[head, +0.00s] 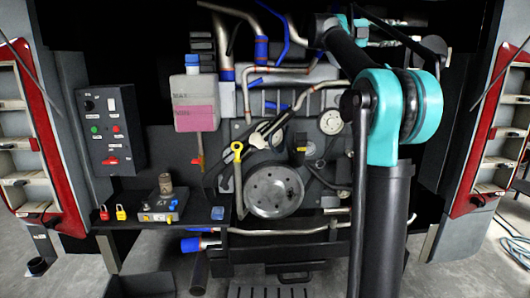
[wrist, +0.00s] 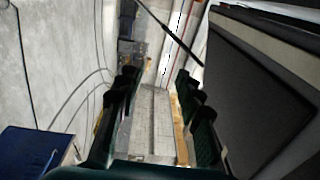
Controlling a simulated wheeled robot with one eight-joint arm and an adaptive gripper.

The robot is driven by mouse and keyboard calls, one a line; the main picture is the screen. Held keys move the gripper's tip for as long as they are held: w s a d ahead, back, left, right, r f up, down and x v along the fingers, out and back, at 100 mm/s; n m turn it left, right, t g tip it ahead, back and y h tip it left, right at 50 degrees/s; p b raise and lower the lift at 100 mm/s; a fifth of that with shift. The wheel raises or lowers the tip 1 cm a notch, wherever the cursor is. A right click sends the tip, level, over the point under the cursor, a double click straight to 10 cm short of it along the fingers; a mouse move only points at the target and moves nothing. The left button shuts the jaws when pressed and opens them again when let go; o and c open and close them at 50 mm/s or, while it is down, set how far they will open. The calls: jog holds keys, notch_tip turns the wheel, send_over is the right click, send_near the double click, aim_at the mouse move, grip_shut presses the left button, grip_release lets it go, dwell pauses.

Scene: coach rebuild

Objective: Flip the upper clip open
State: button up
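I cannot make out the upper clip for certain in either view. The engine (head: 273,188) fills the middle of the head view, with pipes and a large pulley. In the wrist view my gripper (wrist: 157,92) is open. Its two dark fingers stand apart, with nothing held between them. Beyond the fingers are a pale grey surface and a brownish strip, apparently some way off. In the head view my arm rises at the right and bends at a teal joint. I cannot tell my gripper from the dark parts there.
A control box (head: 109,130) hangs at the left. A reservoir with pink fluid (head: 196,113) hangs beside the engine. A black shelf (head: 135,226) bears small padlocks and a device. Red-edged side panels (head: 51,150) flank the bay. A dark panel (wrist: 255,95) fills the wrist view's right.

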jog(key=w+a+f+n+t+y, duration=0.2)
jog(key=w+a+n+t, duration=0.2)
jog(key=w+n+t, duration=0.3)
jog(key=w+a+f+n+t+y, duration=0.1)
jog(key=w+a+f+n+t, duration=0.25)
jog(key=n+t, duration=0.4)
jog(key=s+a+f+n+t+y, duration=0.1)
jog(key=a+f+n+t+y, duration=0.1)
jog(key=a+f+n+y, duration=0.75)
jog(key=s+a+f+n+t+y, duration=0.15)
jog(key=a+f+n+y, duration=0.4)
jog(key=f, duration=0.65)
jog(key=s+a+f+n+g+y, duration=0.1)
jog(key=s+a+f+n+g, duration=0.1)
jog(key=s+f, duration=0.45)
jog(key=s+a+f+n+g+y, duration=0.1)
jog(key=s+f+g, duration=0.15)
jog(key=f, duration=0.65)
jog(key=s+a+f+n+g+y, duration=0.1)
jog(key=s+a+f+n+g, duration=0.1)
jog(key=s+f, duration=0.5)
jog(key=s+d+f+n+g+h, duration=0.1)
jog(key=s+d+f+g, duration=0.1)
jog(key=s+f, duration=0.8)
jog(key=s+d+f+g+h, duration=0.1)
jog(key=s+d+f+g, duration=0.2)
jog(key=s+f, duration=0.7)
jog(key=shift+s+f+n+g, duration=0.2)
jog(key=shift+s+n+g, duration=0.15)
jog(key=shift+s+g, duration=0.6)
